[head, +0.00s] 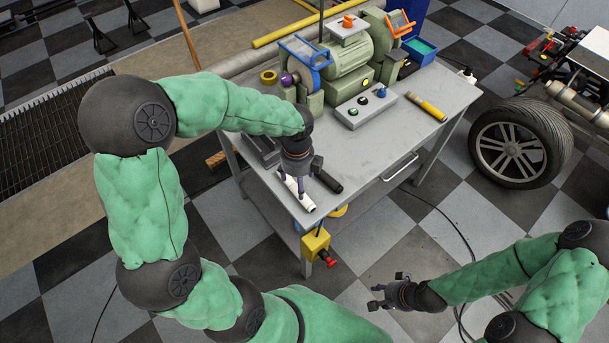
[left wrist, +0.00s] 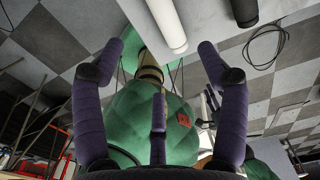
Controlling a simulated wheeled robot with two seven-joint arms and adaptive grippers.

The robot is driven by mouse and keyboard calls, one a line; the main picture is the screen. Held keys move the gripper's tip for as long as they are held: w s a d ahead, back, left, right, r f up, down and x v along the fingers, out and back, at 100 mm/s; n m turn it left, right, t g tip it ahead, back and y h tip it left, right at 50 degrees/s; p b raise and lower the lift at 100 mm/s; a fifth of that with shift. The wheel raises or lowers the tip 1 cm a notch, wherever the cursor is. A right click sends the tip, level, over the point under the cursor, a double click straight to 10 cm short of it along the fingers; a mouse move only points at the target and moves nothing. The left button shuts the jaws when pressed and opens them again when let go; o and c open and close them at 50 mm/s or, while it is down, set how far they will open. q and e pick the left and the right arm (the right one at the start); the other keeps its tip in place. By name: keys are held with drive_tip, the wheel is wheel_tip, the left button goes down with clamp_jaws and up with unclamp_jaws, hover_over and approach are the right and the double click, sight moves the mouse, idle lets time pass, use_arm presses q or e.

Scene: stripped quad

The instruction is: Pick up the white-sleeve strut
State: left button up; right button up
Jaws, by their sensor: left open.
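The white-sleeve strut (head: 304,199) lies on the grey bench near its front left corner. In the left wrist view its white sleeve (left wrist: 167,28) shows beyond my fingertips, roughly between them. My left gripper (head: 293,184) is over the strut, pointing down, and hides part of it. In the left wrist view the purple fingers of my left gripper (left wrist: 161,50) are spread with nothing between them. I cannot tell whether they touch the strut. My right gripper (head: 378,296) is open and empty over the floor, off the bench at lower right.
A black-sleeve strut (head: 328,181) lies close to the right of the white one. A yellow-sleeve strut (head: 427,106), a switch box (head: 366,108) and a green bench grinder (head: 347,69) are farther back on the bench (head: 385,150). The bench middle is clear.

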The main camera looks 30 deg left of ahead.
use_arm(q)
drive_tip(key=b, duration=0.2)
hover_over(296, 189)
drive_tip(key=s+d, duration=0.2)
wheel_tip(296, 189, down, 5)
drive_tip(key=shift+f, duration=0.1)
drive_tip(key=f+b, duration=0.2)
drive_tip(key=f, duration=0.1)
drive_tip(key=f+b, duration=0.1)
drive_tip(key=f, duration=0.1)
drive_tip(key=shift+w+a, duration=0.1)
drive_tip(key=shift+w, duration=0.3)
drive_tip(key=shift+r, duration=0.1)
drive_tip(key=c, duration=1.2)
